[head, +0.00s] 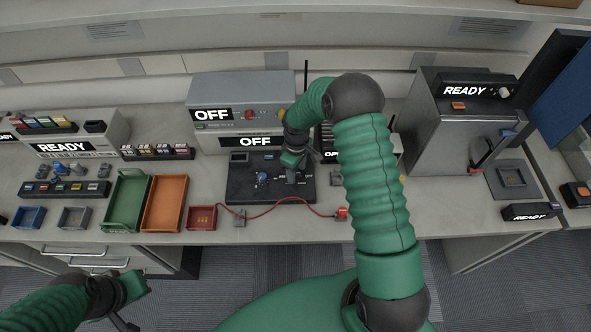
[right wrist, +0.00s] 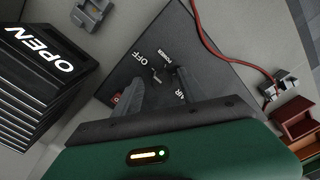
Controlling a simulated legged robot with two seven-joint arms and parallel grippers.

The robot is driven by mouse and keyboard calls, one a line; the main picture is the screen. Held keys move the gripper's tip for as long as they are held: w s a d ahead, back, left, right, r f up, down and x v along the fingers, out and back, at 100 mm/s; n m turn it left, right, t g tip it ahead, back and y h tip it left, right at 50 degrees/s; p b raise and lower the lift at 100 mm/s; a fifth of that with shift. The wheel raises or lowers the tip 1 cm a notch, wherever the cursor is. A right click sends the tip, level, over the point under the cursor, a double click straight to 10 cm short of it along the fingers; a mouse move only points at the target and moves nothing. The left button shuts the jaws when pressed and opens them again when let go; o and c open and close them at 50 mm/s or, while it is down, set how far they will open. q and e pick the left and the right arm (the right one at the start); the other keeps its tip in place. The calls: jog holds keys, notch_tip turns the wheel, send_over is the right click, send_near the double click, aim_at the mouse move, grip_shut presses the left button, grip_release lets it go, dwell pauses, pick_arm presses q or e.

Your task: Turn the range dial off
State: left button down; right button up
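A black control panel (head: 240,192) lies on the bench in front of a grey unit with two OFF signs. A blue knob (head: 262,178) sits on its left part; which control is the range dial I cannot tell. My right gripper (head: 292,178) points down over the panel, right of this knob. In the right wrist view its fingers (right wrist: 158,88) are spread around a small dark lever (right wrist: 157,75), beside white OFF and POWER lettering; contact is unclear. The blue knob does not show there. My left gripper (head: 122,308) is low at the left, away from the panel, fingers unclear.
A red cable (head: 275,207) runs along the panel's front edge to a red plug (head: 341,213). Green (head: 127,198), orange (head: 166,202) and red (head: 201,217) trays stand to the left. A black OPEN box (right wrist: 40,75) stands close beside the panel.

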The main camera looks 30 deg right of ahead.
jog(key=shift+w+r, duration=0.1)
jog(key=shift+r, duration=0.15)
notch_tip(320, 180, up, 16)
jog(key=b, duration=0.1)
jog(key=shift+r, duration=0.1)
jog(key=s+a+m+t, duration=0.1)
jog(key=s+a+m, duration=0.1)
jog(key=s+a, duration=0.4)
jog(key=s+a+f+m+t, duration=0.1)
jog(key=s+a+m, duration=0.2)
jog(key=s, duration=0.7)
jog(key=a, duration=0.2)
jog(key=shift+s+a+f+t, duration=0.15)
jog(key=shift+a+f+t, duration=0.15)
jog(key=shift+a, duration=0.05)
jog(key=shift+s+a+r, duration=0.1)
jog(key=shift+s+a, duration=0.05)
